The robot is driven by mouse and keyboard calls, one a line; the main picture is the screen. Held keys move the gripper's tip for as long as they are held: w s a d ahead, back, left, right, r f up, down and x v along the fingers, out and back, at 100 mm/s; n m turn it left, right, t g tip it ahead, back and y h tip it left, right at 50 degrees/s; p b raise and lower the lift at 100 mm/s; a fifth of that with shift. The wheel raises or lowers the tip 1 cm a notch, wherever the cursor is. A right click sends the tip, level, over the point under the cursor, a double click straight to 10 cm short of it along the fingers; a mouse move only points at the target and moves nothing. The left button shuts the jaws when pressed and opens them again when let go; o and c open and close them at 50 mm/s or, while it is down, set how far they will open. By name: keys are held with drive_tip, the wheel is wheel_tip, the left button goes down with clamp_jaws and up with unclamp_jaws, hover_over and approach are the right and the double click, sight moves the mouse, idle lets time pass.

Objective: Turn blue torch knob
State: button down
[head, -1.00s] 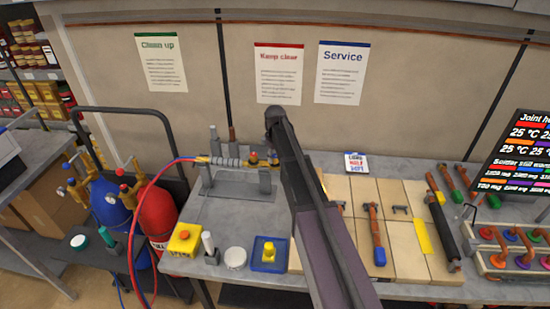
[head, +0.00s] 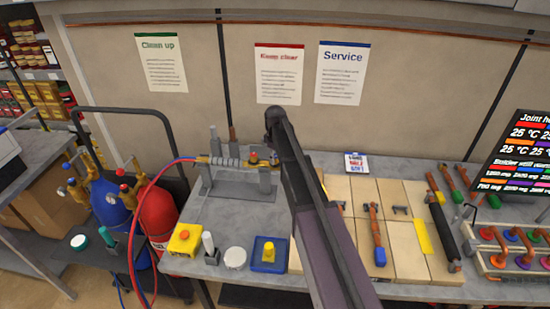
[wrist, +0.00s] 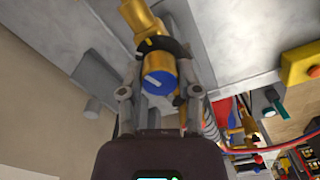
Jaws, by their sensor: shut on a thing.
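The blue torch knob (wrist: 158,76) shows in the wrist view with a pale line across its face, at the end of the brass torch body (wrist: 140,20). My gripper (wrist: 159,90) is shut on the knob, with a finger on each side of it. In the head view my arm hides the knob and the gripper. The torch's brass end with a red knob (head: 253,157) shows just left of my arm, by the grey holder (head: 235,184) on the bench.
Red and blue hoses run from the torch to a red cylinder (head: 158,215) and a blue cylinder (head: 108,205) at left. A yellow box with an orange button (head: 184,239) and a blue tray (head: 283,264) stand on the front of the bench. Tools lie on boards at right.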

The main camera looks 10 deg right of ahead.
drive_tip(key=n, duration=0.5)
idle(0.4)
drive_tip(key=shift+c, duration=1.5)
unclamp_jaws()
drive_tip(key=shift+m, duration=0.3)
